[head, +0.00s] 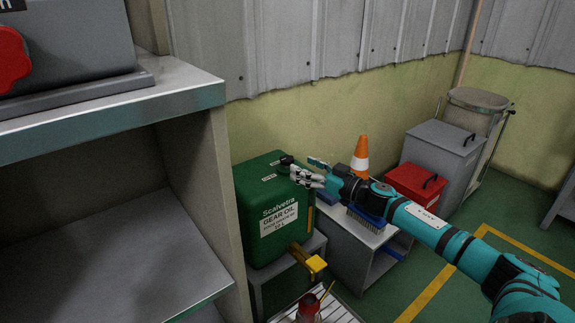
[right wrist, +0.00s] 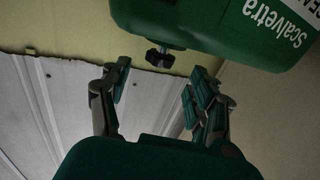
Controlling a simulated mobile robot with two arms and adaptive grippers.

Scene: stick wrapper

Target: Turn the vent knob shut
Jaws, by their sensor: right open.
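A green gear oil container (head: 262,237) stands on a low grey stand, its white label facing me. The vent knob (head: 286,160) is a small dark knob at the container's top edge. In the right wrist view the knob (right wrist: 160,58) has several lobes and sits on a short stem from the container (right wrist: 200,22). My right gripper (head: 304,170) is beside the knob at the container's top right. In the wrist view its two fingers (right wrist: 158,80) are spread, with the knob between their lines near the tips. I see no contact. My left gripper is out of view.
A yellow tap (head: 314,264) sticks out low on the container. A shelf unit (head: 190,85) blocks the left side. An orange cone (head: 360,155), a brush (head: 366,218) and a red box (head: 416,184) are close behind my right arm. Open green floor lies at the right.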

